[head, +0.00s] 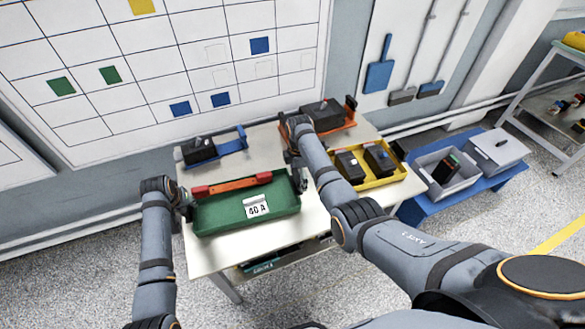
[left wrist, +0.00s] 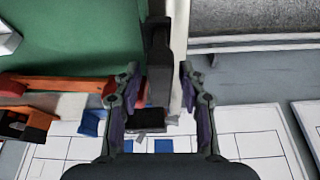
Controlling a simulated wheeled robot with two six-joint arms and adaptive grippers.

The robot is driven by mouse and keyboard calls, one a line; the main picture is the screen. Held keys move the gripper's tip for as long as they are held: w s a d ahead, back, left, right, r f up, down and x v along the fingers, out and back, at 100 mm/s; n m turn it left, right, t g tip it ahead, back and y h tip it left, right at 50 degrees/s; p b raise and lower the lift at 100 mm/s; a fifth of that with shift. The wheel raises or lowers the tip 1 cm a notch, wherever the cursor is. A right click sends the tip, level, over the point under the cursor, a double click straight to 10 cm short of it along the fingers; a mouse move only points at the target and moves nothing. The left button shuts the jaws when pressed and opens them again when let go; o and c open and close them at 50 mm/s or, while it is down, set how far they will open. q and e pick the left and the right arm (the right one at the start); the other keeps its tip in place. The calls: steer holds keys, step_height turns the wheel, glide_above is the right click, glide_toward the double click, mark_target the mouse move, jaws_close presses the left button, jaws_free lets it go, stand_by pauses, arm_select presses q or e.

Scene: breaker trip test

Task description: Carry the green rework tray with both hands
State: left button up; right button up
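The green rework tray (head: 228,222) sits on the pale table. It has a "40 A" label (head: 256,206) and a red-orange bar (head: 232,186) along its far side. My left gripper (head: 187,207) is at the tray's left end. In the left wrist view its two fingers (left wrist: 157,98) stand apart on either side of a dark handle (left wrist: 157,55) beside the green tray (left wrist: 65,40), with gaps on both sides. My right gripper (head: 294,172) is at the tray's right end. My arm hides its fingertips, so its grip cannot be told.
The table (head: 208,260) also holds a blue holder (head: 232,144) with a dark device, an orange tray (head: 336,127) and a yellow tray (head: 384,181) with dark devices. A gridded wall board (head: 140,75) rises behind.

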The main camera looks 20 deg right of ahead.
arm_select(q)
steer(key=v, duration=1.2)
arm_select(e)
step_height(320, 180, up, 12)
stand_by(0.6)
